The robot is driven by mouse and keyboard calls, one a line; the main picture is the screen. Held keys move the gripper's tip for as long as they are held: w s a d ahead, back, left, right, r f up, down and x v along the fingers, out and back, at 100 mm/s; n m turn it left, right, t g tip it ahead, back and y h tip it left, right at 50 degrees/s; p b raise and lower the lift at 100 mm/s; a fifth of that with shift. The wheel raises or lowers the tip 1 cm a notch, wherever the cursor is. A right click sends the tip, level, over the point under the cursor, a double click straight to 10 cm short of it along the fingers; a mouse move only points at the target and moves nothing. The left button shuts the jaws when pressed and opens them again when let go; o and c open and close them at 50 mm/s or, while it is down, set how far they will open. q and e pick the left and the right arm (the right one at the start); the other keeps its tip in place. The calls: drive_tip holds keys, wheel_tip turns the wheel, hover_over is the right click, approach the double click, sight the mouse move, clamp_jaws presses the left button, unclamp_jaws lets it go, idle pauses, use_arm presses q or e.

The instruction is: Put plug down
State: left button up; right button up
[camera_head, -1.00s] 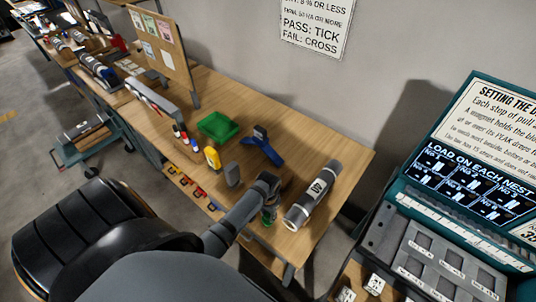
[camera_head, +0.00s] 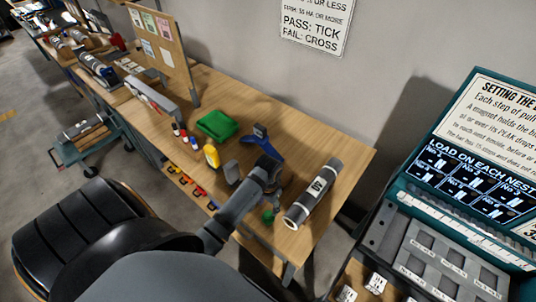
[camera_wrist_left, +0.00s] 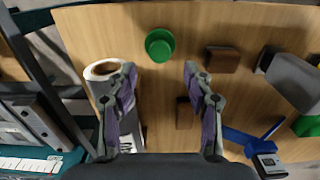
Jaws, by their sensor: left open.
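The green plug (camera_head: 267,215) stands on the wooden table near its front edge, left of the grey roll. In the left wrist view the plug (camera_wrist_left: 159,45) shows as a round green cup shape, just beyond the fingertips and apart from them. My left gripper (camera_head: 268,172) is above the table, beyond the plug in the head view. In the wrist view the left gripper (camera_wrist_left: 160,70) has its fingers wide apart with nothing between the tips. My right gripper is not in view.
A grey roll (camera_head: 316,193) lies close right of the plug. Two brown blocks (camera_wrist_left: 222,60) (camera_wrist_left: 187,113) lie near the gripper. A blue dispenser (camera_head: 262,143), a green tray (camera_head: 217,125) and a yellow bottle (camera_head: 211,155) stand farther back. The table's right end is clear.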

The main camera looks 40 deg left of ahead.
use_arm(q)
wheel_tip(320, 180, up, 6)
drive_tip(key=shift+f+b, duration=0.1)
drive_tip(key=shift+b, duration=0.3)
